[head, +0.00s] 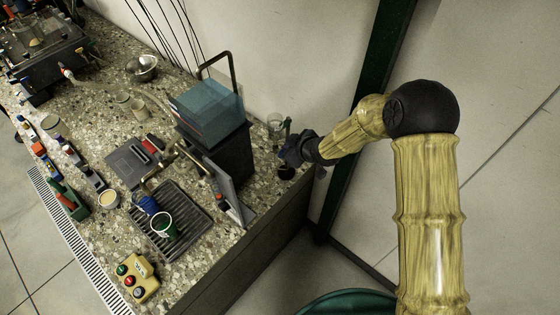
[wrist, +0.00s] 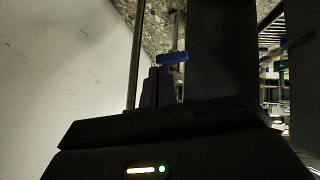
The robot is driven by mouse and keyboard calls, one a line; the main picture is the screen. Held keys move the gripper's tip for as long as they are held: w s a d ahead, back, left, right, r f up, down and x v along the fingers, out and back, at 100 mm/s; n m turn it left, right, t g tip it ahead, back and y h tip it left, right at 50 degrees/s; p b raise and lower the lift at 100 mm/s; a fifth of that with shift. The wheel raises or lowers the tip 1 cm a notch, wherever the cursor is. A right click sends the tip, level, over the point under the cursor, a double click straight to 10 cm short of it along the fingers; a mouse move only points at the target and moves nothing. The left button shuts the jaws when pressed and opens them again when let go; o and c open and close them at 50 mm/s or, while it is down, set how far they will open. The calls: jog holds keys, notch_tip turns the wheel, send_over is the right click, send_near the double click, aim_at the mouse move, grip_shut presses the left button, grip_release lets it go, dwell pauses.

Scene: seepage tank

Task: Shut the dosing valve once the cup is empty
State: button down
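My gripper (head: 288,152) is behind and to the right of the teal tank (head: 208,108). It is near a clear glass vessel (head: 275,124) by the wall. In the wrist view the dark fingers (wrist: 158,82) stand close together, and whether they grip anything is unclear. A small blue handle (wrist: 172,57) shows at or just beyond their tips; contact cannot be told. I cannot say for sure that it is the dosing valve. A green cup (head: 165,227) and a blue cup (head: 148,204) are on the black ribbed tray (head: 190,215). The green cup's contents are unclear.
A black stand (head: 228,150) holds the tank, and an upright grey panel (head: 226,187) stands in front. A yellow button box (head: 138,279) is at the counter's front corner. A dark green post (head: 358,110) rises near my arm.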

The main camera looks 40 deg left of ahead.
jog(key=shift+w, duration=0.15)
dwell(0.6)
jog(key=shift+r, duration=0.8)
jog(key=v, duration=1.7)
jog(key=shift+r+b, duration=0.2)
jog(key=shift+b, duration=0.2)
